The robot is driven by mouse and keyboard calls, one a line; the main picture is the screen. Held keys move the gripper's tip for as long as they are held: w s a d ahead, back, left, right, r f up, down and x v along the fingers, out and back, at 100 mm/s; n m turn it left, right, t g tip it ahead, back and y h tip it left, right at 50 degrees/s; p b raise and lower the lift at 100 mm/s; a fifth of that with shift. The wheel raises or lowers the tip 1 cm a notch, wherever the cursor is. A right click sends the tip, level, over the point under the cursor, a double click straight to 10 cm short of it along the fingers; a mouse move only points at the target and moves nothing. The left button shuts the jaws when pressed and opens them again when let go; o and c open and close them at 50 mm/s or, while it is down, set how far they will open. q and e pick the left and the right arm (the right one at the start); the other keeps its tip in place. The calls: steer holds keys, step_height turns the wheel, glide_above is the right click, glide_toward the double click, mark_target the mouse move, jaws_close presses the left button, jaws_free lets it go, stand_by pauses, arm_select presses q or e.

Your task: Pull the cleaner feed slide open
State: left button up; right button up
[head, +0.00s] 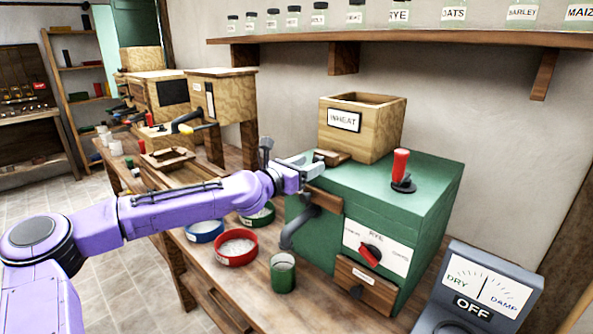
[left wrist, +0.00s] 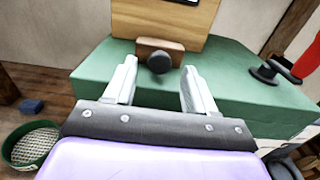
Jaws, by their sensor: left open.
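The feed slide (head: 332,157) is a small wooden block at the foot of the wooden hopper marked WHEAT (head: 384,138), on top of the green cleaner (head: 427,184). In the left wrist view the slide (left wrist: 148,45) has a round dark knob (left wrist: 160,62) on its front face. My left gripper (head: 312,165) is at the cleaner's top left edge, facing the slide. Its pale fingers (left wrist: 159,76) are open, with the knob between their tips or just beyond them; I cannot tell which. No contact shows. My right gripper is not in view.
The cleaner's front has a red selector (head: 371,255) and a small wooden drawer (head: 366,286). A red-handled lever (head: 401,168) stands on its top, right of the hopper. A red bowl (head: 236,248) and green cup (head: 283,273) stand left. A DRY/DAMP meter (head: 480,290) is at right.

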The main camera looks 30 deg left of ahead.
arm_select(q)
steer(key=p+v, duration=0.3)
steer(key=v, duration=0.6)
steer(key=shift+p, duration=0.35)
steer(key=shift+r, duration=0.1)
